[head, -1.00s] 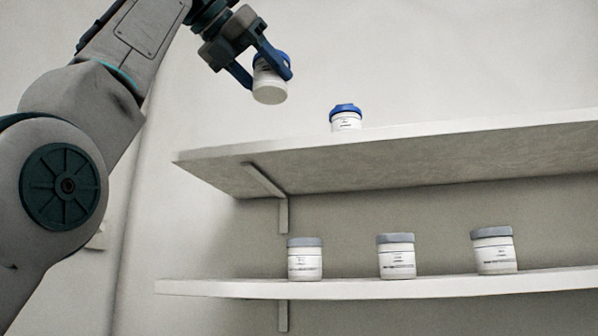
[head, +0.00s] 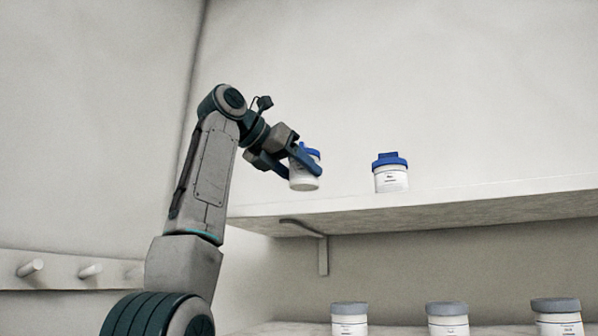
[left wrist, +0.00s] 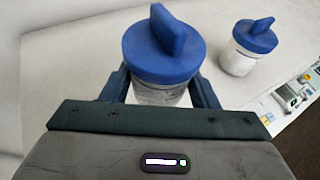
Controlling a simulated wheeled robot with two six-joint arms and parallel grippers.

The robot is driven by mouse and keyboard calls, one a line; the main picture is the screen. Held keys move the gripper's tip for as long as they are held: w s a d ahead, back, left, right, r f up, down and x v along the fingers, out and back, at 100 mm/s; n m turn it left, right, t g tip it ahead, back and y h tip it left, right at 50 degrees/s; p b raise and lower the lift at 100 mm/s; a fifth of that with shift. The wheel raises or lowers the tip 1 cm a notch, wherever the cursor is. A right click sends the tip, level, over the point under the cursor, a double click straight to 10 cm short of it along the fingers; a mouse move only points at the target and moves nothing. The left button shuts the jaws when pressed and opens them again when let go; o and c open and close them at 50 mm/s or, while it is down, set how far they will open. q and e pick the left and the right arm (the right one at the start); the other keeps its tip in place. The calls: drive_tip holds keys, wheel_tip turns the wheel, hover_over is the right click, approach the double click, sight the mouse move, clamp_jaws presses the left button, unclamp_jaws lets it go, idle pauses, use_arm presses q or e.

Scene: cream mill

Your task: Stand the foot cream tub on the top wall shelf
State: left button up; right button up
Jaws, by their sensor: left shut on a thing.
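My left gripper (head: 292,166) is shut on a white tub with a blue lid (head: 303,182), taken to be the foot cream tub; its label is too small to read. The tub is nearly upright over the left end of the top wall shelf (head: 447,202). I cannot tell whether its base touches the shelf. In the left wrist view the held tub's blue lid (left wrist: 163,52), with a raised fin, sits between the fingers of the left gripper (left wrist: 160,85). My right gripper is not in view.
Another blue-lidded tub (head: 390,179) stands on the top shelf to the right of the held one, with a gap between them. Grey-lidded tubs (head: 349,320) stand on the lower shelf. A peg rail (head: 60,266) is on the left wall. The top shelf's right side looks clear.

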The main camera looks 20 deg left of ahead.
sight(291, 183)
use_arm(q)
drive_tip(key=shift+w+a, duration=0.15)
drive_tip(key=shift+w, duration=0.25)
drive_tip(key=shift+w+f, duration=0.1)
drive_tip(key=shift+f, duration=1)
drive_tip(key=shift+d+f, duration=0.2)
drive_tip(key=shift+f, duration=0.4)
drive_tip(key=shift+a+f, duration=0.2)
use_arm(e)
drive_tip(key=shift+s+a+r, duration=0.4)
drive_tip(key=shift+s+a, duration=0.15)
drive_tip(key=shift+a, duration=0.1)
